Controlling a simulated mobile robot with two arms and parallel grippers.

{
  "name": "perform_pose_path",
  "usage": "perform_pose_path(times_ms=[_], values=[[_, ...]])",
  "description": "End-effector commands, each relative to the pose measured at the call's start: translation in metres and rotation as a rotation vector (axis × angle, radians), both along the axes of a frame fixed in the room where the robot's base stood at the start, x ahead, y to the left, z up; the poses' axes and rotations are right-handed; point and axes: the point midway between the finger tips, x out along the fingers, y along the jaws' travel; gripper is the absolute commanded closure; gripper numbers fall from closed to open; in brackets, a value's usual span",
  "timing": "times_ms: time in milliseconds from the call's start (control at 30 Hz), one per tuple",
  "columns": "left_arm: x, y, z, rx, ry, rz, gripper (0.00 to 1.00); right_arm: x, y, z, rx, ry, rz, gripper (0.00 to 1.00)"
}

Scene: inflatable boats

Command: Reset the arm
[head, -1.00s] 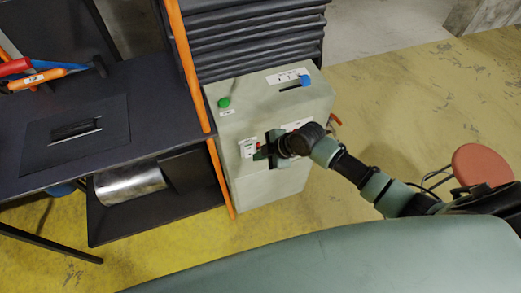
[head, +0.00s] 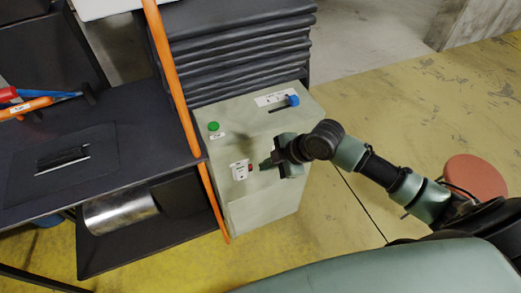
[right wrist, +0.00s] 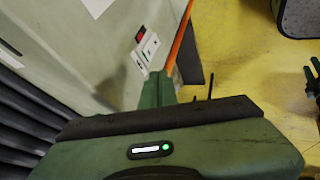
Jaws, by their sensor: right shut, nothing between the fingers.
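My right gripper (head: 264,164) is shut and empty. It is in front of the pale grey-green control cabinet (head: 265,205), just right of a small white switch plate (head: 240,170) with a red part. In the right wrist view its green fingers (right wrist: 158,90) are together, and the switch plate (right wrist: 147,50) shows beyond them with a red and black part. Whether the fingertips touch the cabinet I cannot tell. My right arm reaches in from the right, bent at the elbow. My left gripper is not in view.
A green button (head: 213,126) and a blue knob (head: 292,100) are on the cabinet top. A dark workbench (head: 110,160) with an orange post (head: 172,70) stands at left. A red stool (head: 474,178) is at right. Yellow floor (head: 400,130) lies open behind the arm.

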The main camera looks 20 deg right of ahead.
Motion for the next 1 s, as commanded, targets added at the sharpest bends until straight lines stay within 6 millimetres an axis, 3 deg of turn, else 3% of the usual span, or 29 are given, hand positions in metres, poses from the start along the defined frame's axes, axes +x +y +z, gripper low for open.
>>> perform_pose_path(times_ms=[233,333,467,567,700,767,900,1000], values=[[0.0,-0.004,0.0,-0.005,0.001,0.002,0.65,0.001,-0.001,-0.004,0.003,0.004,-0.013,1.0],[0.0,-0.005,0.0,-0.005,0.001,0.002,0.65,0.007,-0.011,-0.026,0.017,0.025,-0.097,1.0],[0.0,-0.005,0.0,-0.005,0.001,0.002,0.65,0.012,-0.04,-0.094,0.046,0.085,-0.332,1.0],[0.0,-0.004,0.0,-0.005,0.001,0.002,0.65,-0.004,-0.067,-0.164,0.058,0.145,-0.543,1.0],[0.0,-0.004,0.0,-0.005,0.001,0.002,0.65,-0.058,-0.092,-0.254,0.046,0.227,-0.774,1.0],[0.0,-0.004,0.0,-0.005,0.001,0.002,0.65,-0.088,-0.097,-0.288,0.037,0.263,-0.854,1.0],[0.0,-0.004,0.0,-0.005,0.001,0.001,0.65,-0.173,-0.096,-0.354,0.01,0.351,-0.999,1.0],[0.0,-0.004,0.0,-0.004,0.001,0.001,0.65,-0.24,-0.087,-0.39,-0.01,0.418,-1.078,1.0]])
